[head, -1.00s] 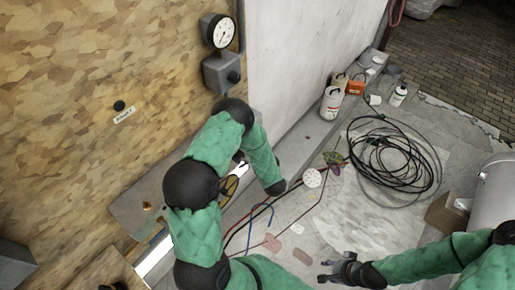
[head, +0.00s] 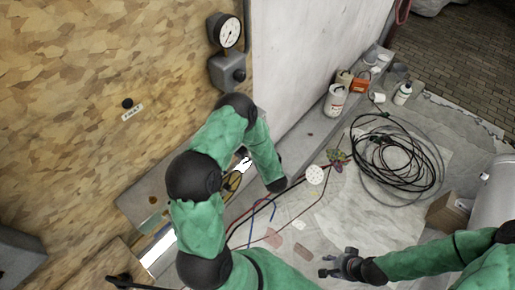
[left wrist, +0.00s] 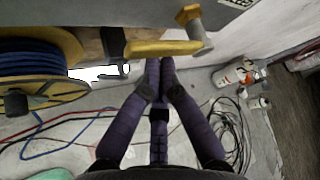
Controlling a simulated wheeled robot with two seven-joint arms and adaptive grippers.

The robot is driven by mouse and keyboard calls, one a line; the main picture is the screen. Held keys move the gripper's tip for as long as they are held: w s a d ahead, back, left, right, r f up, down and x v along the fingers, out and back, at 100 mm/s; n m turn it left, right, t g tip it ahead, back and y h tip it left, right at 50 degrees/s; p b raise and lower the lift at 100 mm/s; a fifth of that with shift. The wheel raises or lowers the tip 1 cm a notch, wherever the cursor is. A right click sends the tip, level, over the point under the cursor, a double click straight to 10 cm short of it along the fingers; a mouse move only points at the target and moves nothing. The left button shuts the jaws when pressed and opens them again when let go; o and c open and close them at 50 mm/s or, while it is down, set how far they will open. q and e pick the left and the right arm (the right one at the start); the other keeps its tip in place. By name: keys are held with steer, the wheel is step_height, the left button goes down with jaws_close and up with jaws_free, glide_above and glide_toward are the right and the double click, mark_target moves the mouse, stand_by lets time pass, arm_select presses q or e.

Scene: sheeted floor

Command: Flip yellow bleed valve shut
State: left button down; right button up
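The yellow bleed valve lever (left wrist: 165,48) lies nearly level across the upper middle of the left wrist view. A yellow knob (left wrist: 188,14) on a grey stem stands at its right end. My left gripper (left wrist: 160,66) has its two dark purple fingers brought together, tips side by side at the lever's lower edge; whether they touch it is unclear. Nothing shows between the fingers. My right gripper (head: 330,266) is open and empty over the floor at the lower right.
A reel with blue hose (left wrist: 35,60) stands left of the left gripper. A gauge (head: 229,33) is on the wooden wall. A black cable coil (head: 395,162), a cardboard box (head: 448,212) and several bottles and cans lie right.

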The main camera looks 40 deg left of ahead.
arm_select(q)
steer(key=shift+w+a+r, duration=0.1)
steer(key=shift+w+a, duration=0.05)
step_height(320, 180, down, 4)
steer(key=b, duration=0.3)
steer(key=d+r+p, duration=0.1)
steer(key=d+r, duration=0.5)
steer(key=d, duration=0.2)
steer(key=shift+s, duration=0.45)
steer(key=shift+f, duration=0.1)
